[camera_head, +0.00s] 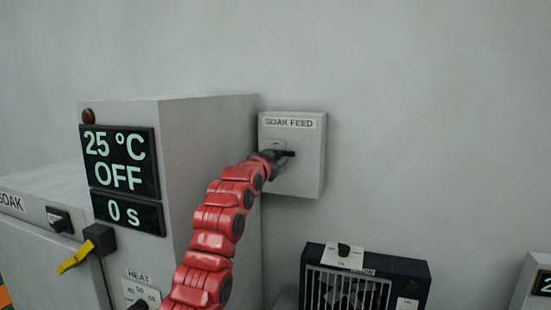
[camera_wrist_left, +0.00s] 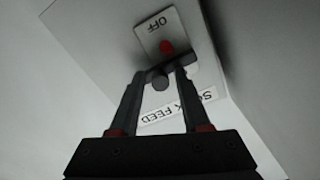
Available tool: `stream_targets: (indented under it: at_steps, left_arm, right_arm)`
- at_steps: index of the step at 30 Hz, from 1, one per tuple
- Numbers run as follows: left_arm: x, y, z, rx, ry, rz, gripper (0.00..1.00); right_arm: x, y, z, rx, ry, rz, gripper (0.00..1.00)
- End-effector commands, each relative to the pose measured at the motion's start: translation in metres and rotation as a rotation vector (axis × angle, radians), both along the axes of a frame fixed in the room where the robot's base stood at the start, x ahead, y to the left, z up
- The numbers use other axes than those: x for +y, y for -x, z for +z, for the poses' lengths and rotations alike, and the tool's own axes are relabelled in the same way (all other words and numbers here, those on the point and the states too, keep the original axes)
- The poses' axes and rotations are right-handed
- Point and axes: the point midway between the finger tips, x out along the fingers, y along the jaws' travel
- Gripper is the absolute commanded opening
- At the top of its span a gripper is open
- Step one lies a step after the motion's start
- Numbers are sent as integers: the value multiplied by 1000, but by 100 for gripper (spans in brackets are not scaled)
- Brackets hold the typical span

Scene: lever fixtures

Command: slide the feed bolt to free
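The feed bolt is a dark bar with a round knob on the front of the white SOAK FEED box (camera_head: 307,172). In the head view the bolt (camera_head: 287,153) shows beside my left gripper (camera_head: 270,156), which reaches it from the left and partly hides it. In the left wrist view the knob (camera_wrist_left: 160,82) lies between the fingertips of my left gripper (camera_wrist_left: 161,75). The fingers are apart, with a gap visible on each side of the knob. A plate marked OFF with a red dot (camera_wrist_left: 167,46) shows beyond the bar. My right gripper is in neither view.
A large grey cabinet (camera_head: 215,130) with a display reading 25 °C, OFF and 0 s stands left of the box. A yellow-handled lever (camera_head: 75,256) is on its front side. A black fan unit (camera_head: 365,280) stands below right. The wall right of the box is clear.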

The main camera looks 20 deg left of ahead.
Motion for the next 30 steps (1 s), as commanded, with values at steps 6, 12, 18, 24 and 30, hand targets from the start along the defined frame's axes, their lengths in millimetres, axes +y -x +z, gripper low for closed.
stream_targets:
  at_steps: [6,12,18,24,30]
  left_arm:
    - [0,0,0,0,0,0,5]
    - [0,0,0,0,0,0,0]
    - [0,0,0,0,0,0,0]
    - [0,0,0,0,0,0,0]
    - [0,0,0,0,0,0,0]
  right_arm:
    - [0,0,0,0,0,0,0]
    - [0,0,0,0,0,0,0]
    - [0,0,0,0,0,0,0]
    - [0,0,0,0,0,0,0]
    - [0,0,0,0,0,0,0]
